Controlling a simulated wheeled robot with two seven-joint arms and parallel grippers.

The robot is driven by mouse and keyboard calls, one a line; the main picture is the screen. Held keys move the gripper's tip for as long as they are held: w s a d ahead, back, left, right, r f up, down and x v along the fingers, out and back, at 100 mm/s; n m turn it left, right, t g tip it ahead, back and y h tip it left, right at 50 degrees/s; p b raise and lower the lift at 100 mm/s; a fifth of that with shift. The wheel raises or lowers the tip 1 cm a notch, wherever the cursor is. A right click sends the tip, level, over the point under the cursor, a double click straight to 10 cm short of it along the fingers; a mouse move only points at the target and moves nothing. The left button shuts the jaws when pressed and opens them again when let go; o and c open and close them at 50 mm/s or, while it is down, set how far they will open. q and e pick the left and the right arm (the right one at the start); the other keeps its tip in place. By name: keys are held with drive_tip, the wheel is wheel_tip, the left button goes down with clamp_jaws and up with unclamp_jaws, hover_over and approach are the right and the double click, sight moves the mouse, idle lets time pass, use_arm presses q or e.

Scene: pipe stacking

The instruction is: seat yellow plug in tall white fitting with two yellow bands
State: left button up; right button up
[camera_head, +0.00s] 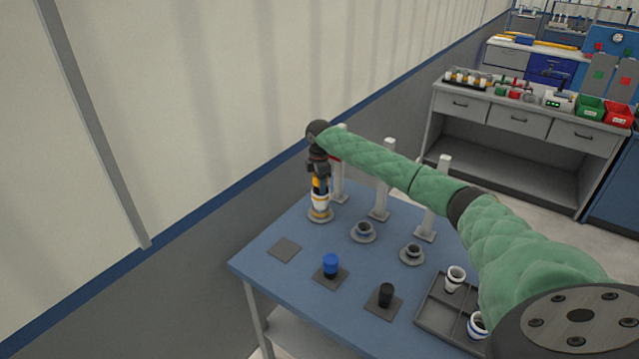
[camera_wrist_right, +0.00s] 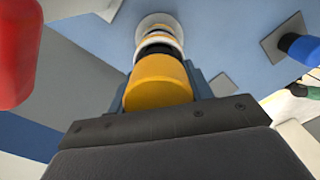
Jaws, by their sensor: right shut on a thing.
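My right gripper (camera_head: 319,186) points down at the far left end of the table and is shut on the yellow plug (camera_wrist_right: 158,82). In the wrist view the plug sits between the jaws. Directly below it stands the tall white fitting (camera_head: 320,204) with yellow bands, upright on its round base. The fitting also shows beyond the plug in the wrist view (camera_wrist_right: 160,27). The plug is in line with the fitting, with a dark band between them. I cannot tell whether the plug's lower end is inside the mouth. My left gripper is not in view.
A bare grey pad (camera_head: 285,249), a blue plug (camera_head: 331,263) and a black plug (camera_head: 386,294) are in front. Two low fittings (camera_head: 363,231) (camera_head: 412,253) stand nearby. White posts (camera_head: 381,185) line the back. A grey tray (camera_head: 432,318) holds two white cups.

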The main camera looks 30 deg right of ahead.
drive_tip(key=shift+f, duration=0.2)
drive_tip(key=o, duration=1.1)
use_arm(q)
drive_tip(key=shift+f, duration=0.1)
use_arm(e)
drive_tip(key=shift+r+b, duration=0.55)
drive_tip(key=shift+r, duration=0.7)
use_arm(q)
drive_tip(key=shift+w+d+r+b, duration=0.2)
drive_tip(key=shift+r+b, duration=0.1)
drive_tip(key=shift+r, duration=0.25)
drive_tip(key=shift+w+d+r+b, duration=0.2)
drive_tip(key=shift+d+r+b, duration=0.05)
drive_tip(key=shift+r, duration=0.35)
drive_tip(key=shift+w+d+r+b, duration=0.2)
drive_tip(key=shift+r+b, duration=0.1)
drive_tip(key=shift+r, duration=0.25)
use_arm(e)
drive_tip(key=shift+r, duration=2.65)
